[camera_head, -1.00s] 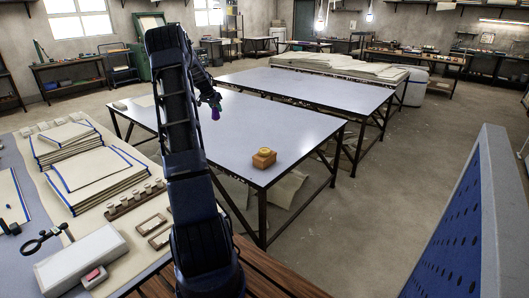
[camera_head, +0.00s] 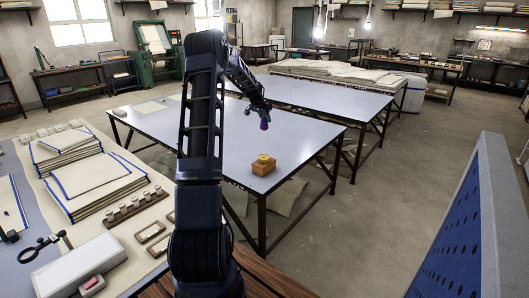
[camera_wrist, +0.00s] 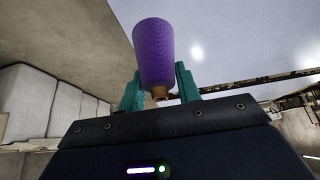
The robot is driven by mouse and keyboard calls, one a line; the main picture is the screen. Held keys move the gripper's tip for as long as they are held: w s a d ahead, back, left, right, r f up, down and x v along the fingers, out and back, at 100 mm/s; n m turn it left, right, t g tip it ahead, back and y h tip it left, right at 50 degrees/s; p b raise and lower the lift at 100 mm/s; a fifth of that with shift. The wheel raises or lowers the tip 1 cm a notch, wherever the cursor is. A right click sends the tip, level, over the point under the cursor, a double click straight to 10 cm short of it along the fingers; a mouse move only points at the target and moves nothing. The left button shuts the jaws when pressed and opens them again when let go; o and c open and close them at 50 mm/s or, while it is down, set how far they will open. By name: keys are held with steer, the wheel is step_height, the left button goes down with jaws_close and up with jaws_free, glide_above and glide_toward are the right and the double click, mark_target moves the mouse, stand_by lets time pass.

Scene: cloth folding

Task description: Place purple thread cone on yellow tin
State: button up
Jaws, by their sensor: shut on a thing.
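The purple thread cone (camera_head: 264,124) is held in my gripper (camera_head: 261,112), above the pale worktable (camera_head: 215,130). In the wrist view the purple cone (camera_wrist: 154,50) stands between the two teal fingers of my gripper (camera_wrist: 160,88), which are shut on its narrow brown end. The yellow tin (camera_head: 263,158) is small and round. It sits on an orange-brown block (camera_head: 264,168) near the table's front right corner. The cone is above and apart from the tin in the picture, about in line with it. The tin is not visible in the wrist view.
The left bench holds stacked cloth (camera_head: 95,180) and a rack of spools (camera_head: 135,205). A blue perforated panel (camera_head: 455,245) stands at the right.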

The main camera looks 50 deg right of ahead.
step_height(320, 180, down, 18)
steer(key=shift+r, duration=0.2)
stand_by(0.4)
steer(key=o, duration=1)
steer(key=shift+f, duration=0.1)
steer(key=shift+o, duration=0.2)
steer(key=shift+a+r, duration=0.15)
steer(key=shift+r, duration=0.25)
steer(key=v, duration=1.1)
steer(key=shift+r, duration=0.2)
steer(key=shift+w+a, duration=0.1)
steer(key=shift+a, duration=0.1)
